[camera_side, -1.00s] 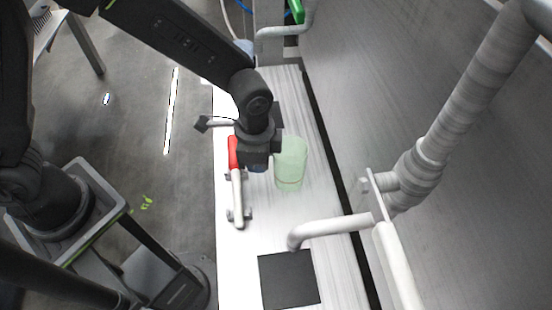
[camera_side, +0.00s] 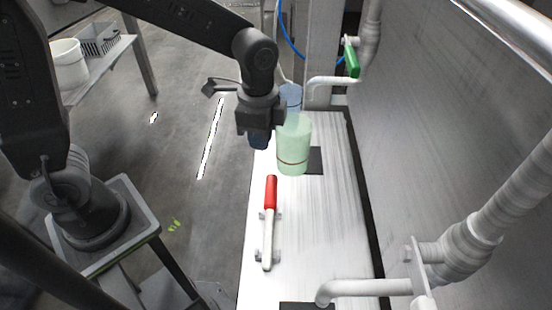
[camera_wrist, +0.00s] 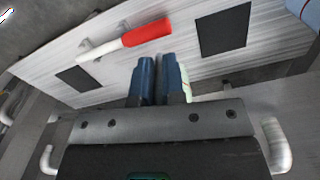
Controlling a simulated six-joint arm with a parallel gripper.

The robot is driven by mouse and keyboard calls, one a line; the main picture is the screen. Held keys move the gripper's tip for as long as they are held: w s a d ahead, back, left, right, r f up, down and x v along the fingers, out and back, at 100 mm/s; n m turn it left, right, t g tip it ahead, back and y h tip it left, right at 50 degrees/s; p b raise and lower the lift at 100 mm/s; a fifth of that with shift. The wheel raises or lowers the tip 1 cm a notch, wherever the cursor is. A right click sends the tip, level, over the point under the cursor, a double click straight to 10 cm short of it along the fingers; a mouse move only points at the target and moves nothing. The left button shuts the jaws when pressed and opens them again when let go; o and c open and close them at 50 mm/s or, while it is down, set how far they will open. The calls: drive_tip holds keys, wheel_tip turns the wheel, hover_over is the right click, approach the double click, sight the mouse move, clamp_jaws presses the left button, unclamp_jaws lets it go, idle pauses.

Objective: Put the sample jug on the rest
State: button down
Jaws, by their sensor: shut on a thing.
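The sample jug (camera_side: 293,150), a translucent pale green cup with a thin dark line around it, is upright at the right side of my gripper (camera_side: 262,137) in the side view. My gripper's blue fingers are close together, shut on the jug's near side. In the wrist view my gripper (camera_wrist: 158,78) hides most of the jug, and only a pale green sliver (camera_wrist: 186,86) shows. A dark square pad (camera_side: 316,160), possibly the rest, lies partly behind the jug. It is also in the wrist view (camera_wrist: 224,30). The jug's height above the bench is hard to tell.
A red-handled tool (camera_side: 270,195) lies on small brackets on the pale bench (camera_side: 320,225). A translucent blue vessel (camera_side: 290,95) stands behind the jug. A second dark pad (camera_side: 305,306) is at the near end. White pipes (camera_side: 365,287) and a metal wall (camera_side: 430,130) border the right.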

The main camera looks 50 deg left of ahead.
drive_tip(key=w+a+r+n, duration=0.1)
drive_tip(key=w+a, duration=0.2)
drive_tip(key=a, duration=0.4)
drive_tip(key=w+a+n, duration=0.1)
drive_tip(key=w+a, duration=0.1)
drive_tip(key=a, duration=0.6)
drive_tip(key=shift+w+d+f, duration=0.75)
drive_tip(key=shift+d+f, duration=0.95)
drive_tip(key=shift+f, duration=0.1)
drive_tip(key=shift+w+d+f, duration=0.7)
drive_tip(key=shift+d+f, duration=0.95)
drive_tip(key=shift+f, duration=0.15)
drive_tip(key=shift+w+d+f, duration=0.75)
drive_tip(key=shift+d+f, duration=0.95)
drive_tip(key=shift+f, duration=0.1)
drive_tip(key=shift+f, duration=0.1)
drive_tip(key=c, duration=1.2)
unclamp_jaws()
